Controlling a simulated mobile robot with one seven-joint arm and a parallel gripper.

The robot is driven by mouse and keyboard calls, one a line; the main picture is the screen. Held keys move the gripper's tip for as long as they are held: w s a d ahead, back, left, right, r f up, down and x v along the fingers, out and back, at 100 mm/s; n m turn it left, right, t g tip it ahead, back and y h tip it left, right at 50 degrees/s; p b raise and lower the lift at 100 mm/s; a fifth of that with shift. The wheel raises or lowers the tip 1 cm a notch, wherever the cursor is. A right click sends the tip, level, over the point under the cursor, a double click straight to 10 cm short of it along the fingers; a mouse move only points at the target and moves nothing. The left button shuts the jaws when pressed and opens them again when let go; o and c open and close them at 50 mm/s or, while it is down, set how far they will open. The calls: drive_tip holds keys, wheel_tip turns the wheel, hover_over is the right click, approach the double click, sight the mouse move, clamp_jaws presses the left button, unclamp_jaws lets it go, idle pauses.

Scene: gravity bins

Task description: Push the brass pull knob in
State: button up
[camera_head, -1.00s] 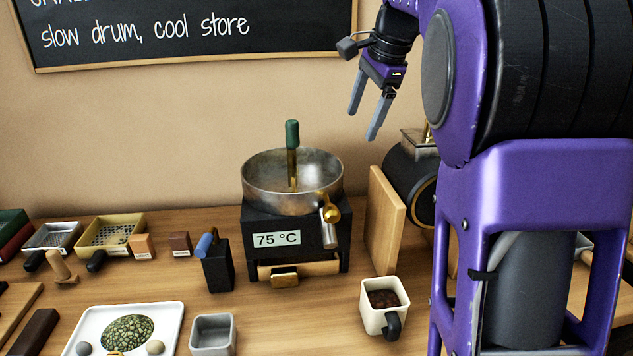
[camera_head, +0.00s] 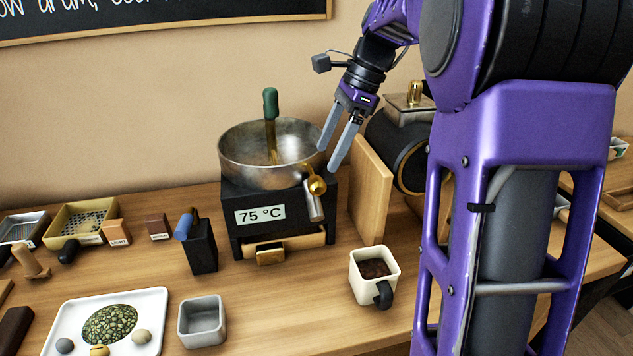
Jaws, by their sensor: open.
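A round brass knob (camera_head: 317,186) sits at the right front of the black machine (camera_head: 228,210), beside a grey cylindrical piece that hangs down. A brass drawer-style pull (camera_head: 270,254) is low on the machine's front, and another brass knob (camera_head: 414,92) tops the black drum at right. I cannot tell how far any of them stands out. My gripper (camera_head: 329,157) is open and empty. Its fingers point down, a little above the round brass knob in the picture, near the right rim of the metal bowl (camera_head: 232,165); contact cannot be told.
A wooden board (camera_head: 370,190) stands right of the machine, before the black drum (camera_head: 398,150). A cream mug (camera_head: 362,284) stands in front. A black holder with a blue handle (camera_head: 201,246) is at left. A white tray (camera_head: 60,325) and grey cup (camera_head: 202,325) are nearer.

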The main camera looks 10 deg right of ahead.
sight(316, 178)
drive_tip(key=b+x, duration=0.1)
drive_tip(key=x, duration=0.6)
drive_tip(key=shift+f, duration=0.15)
clamp_jaws()
idle(0.3)
